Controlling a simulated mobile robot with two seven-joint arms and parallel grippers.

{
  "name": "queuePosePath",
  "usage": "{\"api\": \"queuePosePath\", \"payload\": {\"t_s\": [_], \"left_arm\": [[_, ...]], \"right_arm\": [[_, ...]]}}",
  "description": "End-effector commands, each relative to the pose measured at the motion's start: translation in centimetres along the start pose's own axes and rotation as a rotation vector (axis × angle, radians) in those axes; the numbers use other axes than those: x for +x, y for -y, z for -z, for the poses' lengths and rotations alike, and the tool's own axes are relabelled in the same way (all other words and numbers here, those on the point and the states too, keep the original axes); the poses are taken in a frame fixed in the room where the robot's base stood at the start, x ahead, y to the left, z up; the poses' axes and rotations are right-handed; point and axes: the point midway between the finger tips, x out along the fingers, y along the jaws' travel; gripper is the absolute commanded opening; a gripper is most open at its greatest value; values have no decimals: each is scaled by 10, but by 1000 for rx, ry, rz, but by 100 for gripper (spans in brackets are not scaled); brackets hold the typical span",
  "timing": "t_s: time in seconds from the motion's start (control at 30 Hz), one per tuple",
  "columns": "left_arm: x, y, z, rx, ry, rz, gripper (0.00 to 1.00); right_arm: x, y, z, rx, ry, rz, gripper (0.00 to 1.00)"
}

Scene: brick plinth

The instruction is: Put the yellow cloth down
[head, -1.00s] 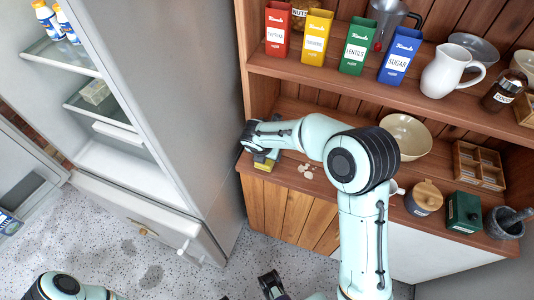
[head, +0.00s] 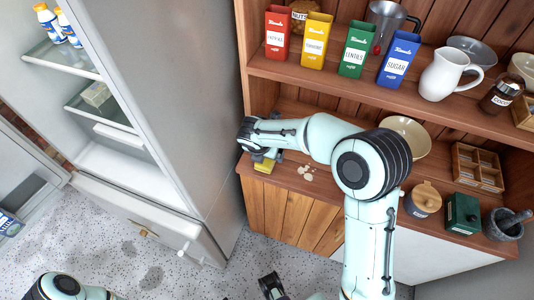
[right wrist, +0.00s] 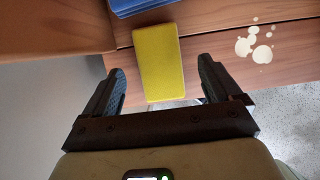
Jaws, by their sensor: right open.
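The yellow cloth (head: 264,163) lies on the lower wooden shelf, near its front left edge. In the right wrist view the cloth (right wrist: 157,62) is a flat yellow rectangle, lying over the plank seam near the front edge. My right gripper (right wrist: 162,82) is open, its two dark fingers apart on either side of the cloth's near end, with gaps to both sides. In the head view my right gripper (head: 256,150) is seen from above and partly hides the cloth. A dark part that looks like my left gripper (head: 271,286) is cut off at the bottom edge.
Pale spilled spots (head: 306,173) lie right of the cloth. A blue object (right wrist: 140,6) is beyond it. A cream bowl (head: 408,136) and a wooden box (head: 477,167) stand farther right. The fridge (head: 195,120) is close on the left. Cartons stand above.

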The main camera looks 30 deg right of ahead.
Motion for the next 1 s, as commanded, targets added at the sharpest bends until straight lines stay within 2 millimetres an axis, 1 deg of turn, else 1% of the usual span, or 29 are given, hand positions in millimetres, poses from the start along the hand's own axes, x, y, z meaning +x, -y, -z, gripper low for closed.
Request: {"api": "queuePosePath", "payload": {"t_s": [0.03, 0.2, 0.3, 0.4, 0.6, 1.0], "left_arm": [[-3, 0, -1, 0, 2, 1, 43], [-7, -1, -3, -1, 9, 2, 43], [-8, -1, -4, -2, 12, 3, 43], [-9, -1, -4, -2, 13, 3, 43], [-10, -1, -5, -2, 14, 4, 43], [-10, -2, -5, -2, 15, 4, 43]], "right_arm": [[-15, -1, -1, 0, 2, -6, 91], [-51, -1, -1, 1, 2, -5, 91], [-67, 0, -1, 0, 2, -3, 91], [-78, -1, 0, 0, 1, -3, 91], [-85, 0, 0, 0, 0, -1, 91], [-85, 0, 0, 0, 0, 0, 91]]}}
